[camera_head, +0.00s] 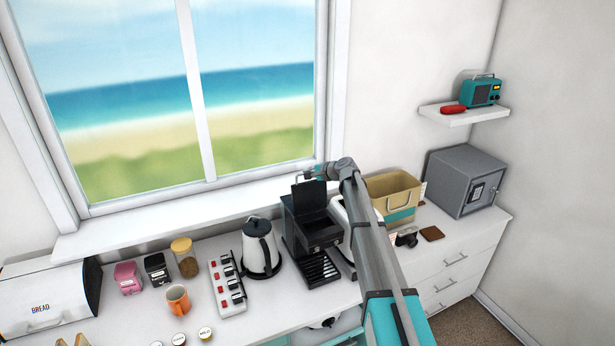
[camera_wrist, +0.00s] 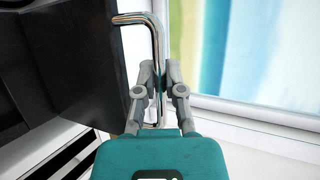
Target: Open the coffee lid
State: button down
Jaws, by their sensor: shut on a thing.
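The black coffee machine (camera_head: 318,233) stands on the counter below the window. Its lid (camera_head: 309,196) is raised and stands roughly upright at the back, with the dark inside of the top showing. My gripper (camera_head: 310,172) is at the upper edge of the lid. In the wrist view, my gripper (camera_wrist: 158,88) is shut on the chrome bar handle (camera_wrist: 154,40). The dark lid panel (camera_wrist: 85,55) is beside the handle on the left. In the head view the handle is too small to make out well.
A kettle (camera_head: 261,248) stands close to the left of the coffee machine. A white appliance (camera_head: 340,215) on its right is partly hidden by my arm. A tan bin (camera_head: 391,190) is farther right. The window (camera_wrist: 240,50) and its frame are close behind my gripper.

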dwell(0.3)
jog(key=c, duration=0.7)
grip_release()
